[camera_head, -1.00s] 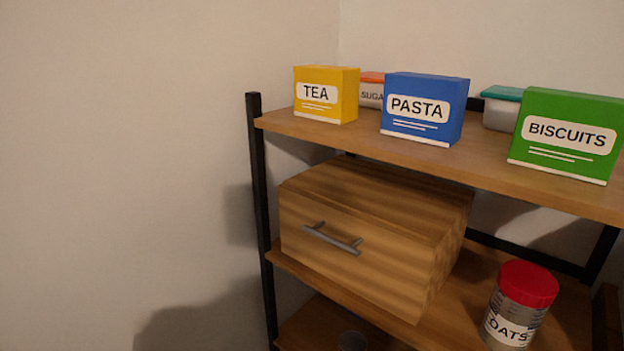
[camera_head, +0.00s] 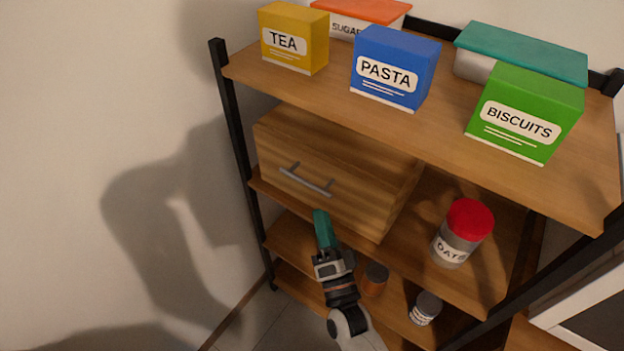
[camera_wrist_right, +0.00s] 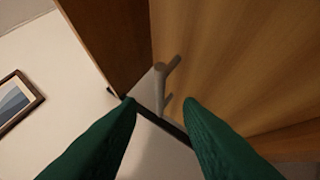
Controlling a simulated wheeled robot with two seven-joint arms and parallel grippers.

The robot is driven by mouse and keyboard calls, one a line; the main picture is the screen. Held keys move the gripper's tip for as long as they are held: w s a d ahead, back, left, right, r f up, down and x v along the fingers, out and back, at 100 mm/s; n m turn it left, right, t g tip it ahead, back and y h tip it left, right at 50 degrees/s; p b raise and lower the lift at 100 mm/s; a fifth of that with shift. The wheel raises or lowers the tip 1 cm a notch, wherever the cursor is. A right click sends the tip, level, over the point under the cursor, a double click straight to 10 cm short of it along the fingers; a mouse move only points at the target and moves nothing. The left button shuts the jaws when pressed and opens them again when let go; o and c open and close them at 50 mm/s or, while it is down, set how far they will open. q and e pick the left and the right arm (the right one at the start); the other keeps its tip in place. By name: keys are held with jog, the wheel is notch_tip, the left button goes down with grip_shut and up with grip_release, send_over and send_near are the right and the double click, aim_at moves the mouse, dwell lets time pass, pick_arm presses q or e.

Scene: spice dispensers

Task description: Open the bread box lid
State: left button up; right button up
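The wooden bread box (camera_head: 335,170) sits on the middle shelf, its lid shut, with a grey bar handle (camera_head: 306,180) on its front. My right gripper (camera_head: 321,222) is in front of the box, below and slightly right of the handle in the head view. In the right wrist view, its two green fingers (camera_wrist_right: 160,105) stand apart, and the handle (camera_wrist_right: 165,85) shows ahead between them. I cannot see any contact between the fingers and the handle. My left gripper is out of view.
Tea (camera_head: 293,38), pasta (camera_head: 393,68) and biscuits (camera_head: 524,113) boxes stand on the top shelf (camera_head: 450,140). Small jars (camera_head: 375,278) sit lower down. A wall closes the left side.

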aim_at(313, 185)
jog(key=p+x, duration=0.1)
jog(key=x, duration=0.7)
jog(key=shift+w, duration=0.1)
jog(key=shift+c, duration=0.2)
grip_shut()
